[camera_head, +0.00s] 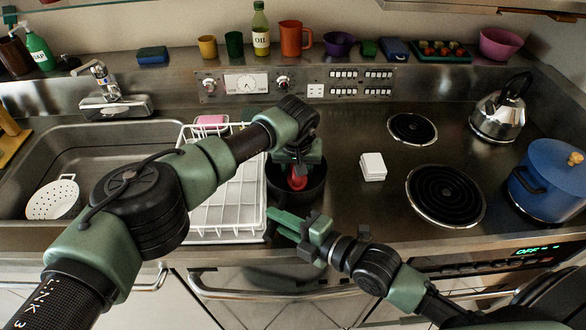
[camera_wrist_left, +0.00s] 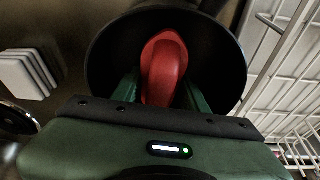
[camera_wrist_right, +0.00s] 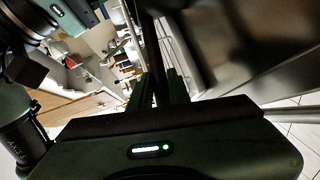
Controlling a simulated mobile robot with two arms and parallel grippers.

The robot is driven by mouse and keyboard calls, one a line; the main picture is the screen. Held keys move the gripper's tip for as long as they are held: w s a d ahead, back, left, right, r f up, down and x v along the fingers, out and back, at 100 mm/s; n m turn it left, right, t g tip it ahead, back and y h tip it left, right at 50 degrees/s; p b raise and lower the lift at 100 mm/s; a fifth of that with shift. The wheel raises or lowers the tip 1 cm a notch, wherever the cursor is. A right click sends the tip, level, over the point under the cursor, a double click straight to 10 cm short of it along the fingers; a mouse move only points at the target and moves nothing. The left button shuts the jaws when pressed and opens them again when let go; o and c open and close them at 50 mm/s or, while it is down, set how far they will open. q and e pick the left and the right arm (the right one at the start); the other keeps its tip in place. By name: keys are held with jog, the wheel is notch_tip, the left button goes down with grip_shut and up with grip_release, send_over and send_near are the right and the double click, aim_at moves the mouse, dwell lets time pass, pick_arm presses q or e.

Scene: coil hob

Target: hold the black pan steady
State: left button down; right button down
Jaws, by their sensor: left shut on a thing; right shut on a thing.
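The black pan (camera_head: 314,189) stands at the counter's front, between the dish rack and a white block stack; its round inside also shows in the left wrist view (camera_wrist_left: 108,62). My right gripper (camera_head: 273,222) is at the pan's near side, shut on its handle; a dark bar, likely this handle (camera_wrist_right: 153,62), runs between its fingers in the right wrist view. My left gripper (camera_head: 297,172) points down into the pan and is shut on a red utensil-like thing (camera_wrist_left: 165,66). The red thing's lower end is inside the pan. My gripper hides part of the pan's far rim.
The white wire dish rack (camera_head: 225,217) is close on the pan's left. The white block stack (camera_head: 373,167) is on the right, then coil burners (camera_head: 445,195), a kettle (camera_head: 500,108) and a blue pot (camera_head: 548,180).

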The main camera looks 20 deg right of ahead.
pick_arm(q)
jog(key=shift+s+d+f, duration=0.1)
jog(key=shift+s+d, duration=0.15)
jog(key=shift+d, duration=0.25)
pick_arm(e)
jog(key=shift+s+f, duration=0.1)
jog(key=shift+f, duration=0.2)
pick_arm(q)
jog(key=shift+a, duration=0.1)
jog(key=shift+w+a, duration=0.3)
jog(key=shift+a, duration=0.35)
jog(key=shift+w+a, duration=0.3)
jog(key=shift+a, duration=0.35)
jog(key=shift+s+d, duration=0.3)
jog(key=shift+d, duration=0.4)
jog(key=shift+s+d, duration=0.3)
jog(key=shift+d, duration=0.35)
jog(key=shift+w+a, duration=0.3)
jog(key=shift+a, duration=0.45)
jog(key=shift+w+a, duration=0.3)
jog(key=shift+a, duration=0.4)
jog(key=shift+s+d+r, duration=0.1)
jog(key=shift+s+d, duration=0.2)
jog(key=shift+d, duration=0.45)
jog(key=shift+s+d+r, duration=0.1)
jog(key=shift+s+d, duration=0.15)
jog(key=shift+d, duration=0.45)
